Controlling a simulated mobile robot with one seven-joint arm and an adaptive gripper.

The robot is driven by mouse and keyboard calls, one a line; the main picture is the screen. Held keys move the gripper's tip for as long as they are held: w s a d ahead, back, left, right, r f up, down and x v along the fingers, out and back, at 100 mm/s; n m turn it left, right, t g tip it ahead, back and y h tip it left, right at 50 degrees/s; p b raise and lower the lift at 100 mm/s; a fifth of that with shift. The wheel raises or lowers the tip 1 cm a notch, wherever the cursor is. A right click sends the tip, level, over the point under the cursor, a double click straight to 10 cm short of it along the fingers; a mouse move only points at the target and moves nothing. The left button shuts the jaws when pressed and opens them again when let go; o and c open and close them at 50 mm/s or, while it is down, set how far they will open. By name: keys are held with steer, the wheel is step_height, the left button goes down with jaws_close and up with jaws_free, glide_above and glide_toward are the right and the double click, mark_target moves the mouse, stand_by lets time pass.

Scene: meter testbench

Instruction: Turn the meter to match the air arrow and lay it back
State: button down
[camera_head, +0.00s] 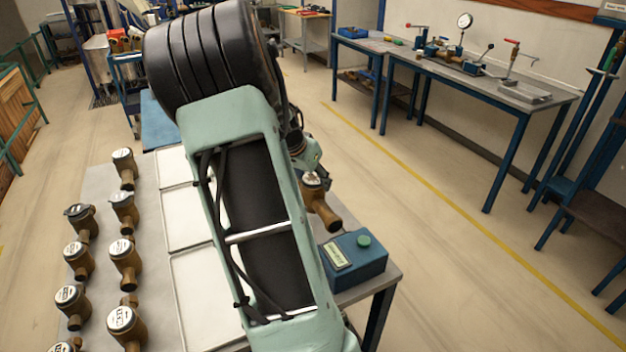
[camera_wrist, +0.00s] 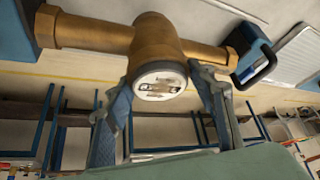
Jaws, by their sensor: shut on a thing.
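My gripper (camera_wrist: 162,72) is shut on a brass meter (camera_wrist: 150,38), with one finger on each side of its round body. In the wrist view the meter's white dial (camera_wrist: 160,84) faces the camera, and its pipe stubs reach out left and right. The dial's print is too small to read. In the head view the held meter (camera_head: 320,207) shows right of my arm, above or beside the table's right side; my arm hides most of the gripper. I cannot make out an air arrow in either view.
Several other brass meters (camera_head: 124,255) stand on the table's left part. White panels (camera_head: 185,225) lie in the middle, partly behind my arm. A blue box with a green button (camera_head: 355,262) sits at the table's right edge. Blue workbenches (camera_head: 480,80) stand along the wall.

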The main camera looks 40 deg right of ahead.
steer(key=shift+w+d+f+b, duration=0.1)
steer(key=shift+f+b, duration=1.3)
steer(key=shift+b, duration=0.15)
stand_by(0.7)
steer(key=c, duration=1)
jaws_free()
steer(key=o, duration=0.4)
steer(key=shift+s+f, duration=0.2)
steer(key=shift+f, duration=0.05)
steer(key=shift+c, duration=0.2)
steer(key=shift+o, duration=1.4)
steer(key=shift+w+r, duration=0.1)
steer(key=shift+r, duration=0.05)
steer(key=shift+r+p, duration=2.05)
steer(key=shift+r, duration=1.45)
